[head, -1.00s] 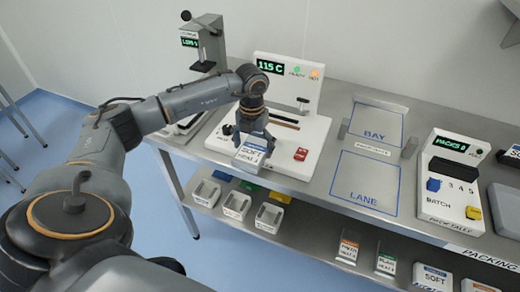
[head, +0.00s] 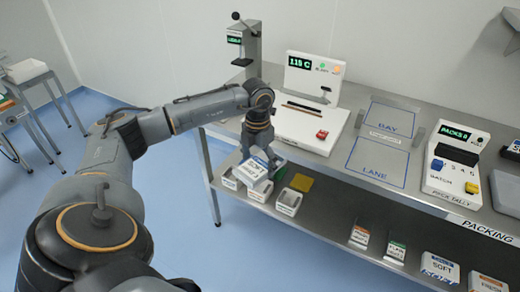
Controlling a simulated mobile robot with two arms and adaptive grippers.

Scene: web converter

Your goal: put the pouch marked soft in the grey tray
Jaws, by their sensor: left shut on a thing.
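The pouch marked soft (head: 254,171) is white with a blue-edged label, and its lettering is small now. My left gripper (head: 262,158) is shut on it and holds it tilted in front of the bench, over the small bins on the lower shelf. A grey, flat tray-like thing (head: 508,192) lies at the right end of the bench top, partly cut off by the picture edge. I cannot tell for sure that it is the grey tray. My right gripper is not in view.
Pale bins (head: 288,202) stand on the lower shelf, with a yellow square (head: 301,183) behind. A sealer reading 115 C (head: 303,122), bare BAY and LANE areas (head: 377,162) and a pack tally box (head: 455,165) are on the bench. A side table (head: 30,75) stands at far left.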

